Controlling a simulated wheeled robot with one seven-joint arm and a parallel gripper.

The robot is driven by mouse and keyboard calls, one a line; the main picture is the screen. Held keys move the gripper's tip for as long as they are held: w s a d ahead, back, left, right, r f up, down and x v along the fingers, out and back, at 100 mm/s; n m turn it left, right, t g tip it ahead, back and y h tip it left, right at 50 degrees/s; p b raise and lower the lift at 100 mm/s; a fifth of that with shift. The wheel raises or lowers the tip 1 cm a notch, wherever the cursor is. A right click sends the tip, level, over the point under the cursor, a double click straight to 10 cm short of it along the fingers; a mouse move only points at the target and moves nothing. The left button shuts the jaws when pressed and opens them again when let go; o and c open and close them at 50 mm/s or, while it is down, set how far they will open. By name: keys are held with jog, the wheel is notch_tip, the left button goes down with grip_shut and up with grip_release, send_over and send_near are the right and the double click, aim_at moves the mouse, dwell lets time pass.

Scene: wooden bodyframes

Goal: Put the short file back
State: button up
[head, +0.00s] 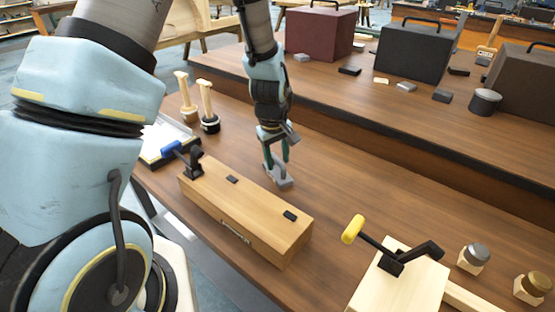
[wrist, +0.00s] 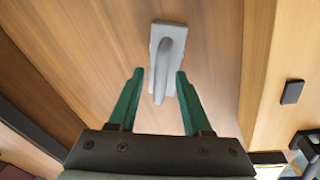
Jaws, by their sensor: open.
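A small grey piece with a raised handle (head: 283,181) lies on the brown bench, just behind a long wooden block. I take it for the short file, though its shape does not make this certain. It also shows in the wrist view (wrist: 167,60), top centre. My gripper (head: 276,163) points down right above it. In the wrist view my green fingers (wrist: 158,85) are apart, one on each side of the handle's near end. I see a gap between each finger and the handle, and nothing is gripped.
The long wooden block (head: 235,208) carries small black pieces and a blue-handled clamp (head: 184,156). A yellow-handled clamp (head: 385,248) stands on pale wood at front right. Two wooden-handled tools (head: 209,105) stand at left. A raised shelf behind holds toolboxes (head: 413,52). The bench right of my gripper is clear.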

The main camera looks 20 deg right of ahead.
aim_at(274, 176)
notch_tip(274, 176, up, 12)
jog(key=s+a+b, duration=0.1)
jog(key=shift+s+a+f+b, duration=0.15)
jog(key=shift+a+f+b, duration=0.1)
jog(key=shift+b, duration=0.1)
dwell(0.4)
